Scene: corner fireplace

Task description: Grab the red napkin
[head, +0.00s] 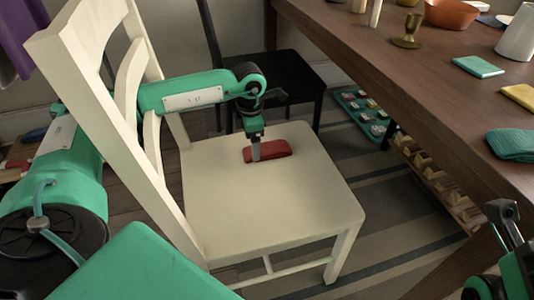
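The red napkin (275,149), a small folded block, lies on the cream seat of a white wooden chair (270,208). My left arm reaches in from the left, past the chair's backrest. My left gripper (256,151) points down at the left part of the napkin, with a grey finger overlapping it in the picture. I cannot tell whether the fingers are closed on it. My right gripper (502,211) is at the lower right edge, beside the wooden table and away from the napkin. Its finger gap is unclear.
The chair's slatted backrest (127,85) stands close around my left arm. A wooden table (420,75) on the right holds a brass goblet (408,32), an orange bowl (452,13) and a teal folded cloth (512,144). A black chair (275,82) stands behind. The rest of the seat is clear.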

